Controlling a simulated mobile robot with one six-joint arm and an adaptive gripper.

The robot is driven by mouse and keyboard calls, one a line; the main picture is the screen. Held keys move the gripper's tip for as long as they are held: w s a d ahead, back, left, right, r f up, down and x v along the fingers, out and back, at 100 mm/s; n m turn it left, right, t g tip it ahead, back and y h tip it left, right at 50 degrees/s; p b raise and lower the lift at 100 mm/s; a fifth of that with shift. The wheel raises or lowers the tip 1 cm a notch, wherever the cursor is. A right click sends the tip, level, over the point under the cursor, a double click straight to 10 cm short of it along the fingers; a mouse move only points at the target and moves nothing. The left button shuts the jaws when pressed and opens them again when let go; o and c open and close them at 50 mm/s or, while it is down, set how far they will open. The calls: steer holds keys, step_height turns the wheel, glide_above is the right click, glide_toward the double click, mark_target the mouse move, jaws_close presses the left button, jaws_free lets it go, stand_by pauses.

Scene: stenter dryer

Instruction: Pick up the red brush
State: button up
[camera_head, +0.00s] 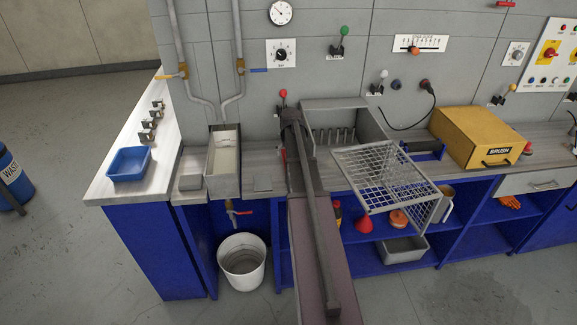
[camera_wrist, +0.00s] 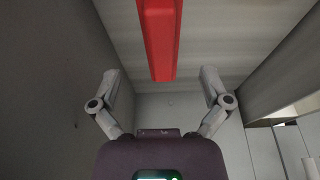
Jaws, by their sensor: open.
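A long red bar, which looks like the handle of the red brush (camera_wrist: 160,40), runs down from the top of the wrist view and ends between my fingers. No bristles show. My gripper (camera_wrist: 161,75) is open, with one finger on each side of the bar's end and a gap to both. Whether the bar sits within reach of the fingertips in depth, I cannot tell. In the head view a small red piece (camera_head: 284,155) shows on the bench at the left of my arm, probably the same brush. My arm hides most of that spot and the gripper.
A grey trough (camera_head: 224,182) stands left of my arm. A metal box with pegs (camera_head: 345,120) and a raised wire-mesh guard (camera_head: 385,175) stand close on the right. A yellow box marked BRUSH (camera_head: 475,130) is farther right. A white bucket (camera_head: 243,265) stands on the floor.

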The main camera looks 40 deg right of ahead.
steer(key=shift+f, duration=0.1)
steer(key=shift+b+x, duration=2.55)
steer(key=shift+a, duration=0.1)
steer(key=c, duration=1.3)
steer(key=shift+r, duration=0.25)
step_height(320, 180, up, 10)
steer(key=p, duration=1)
steer(key=shift+f, duration=0.2)
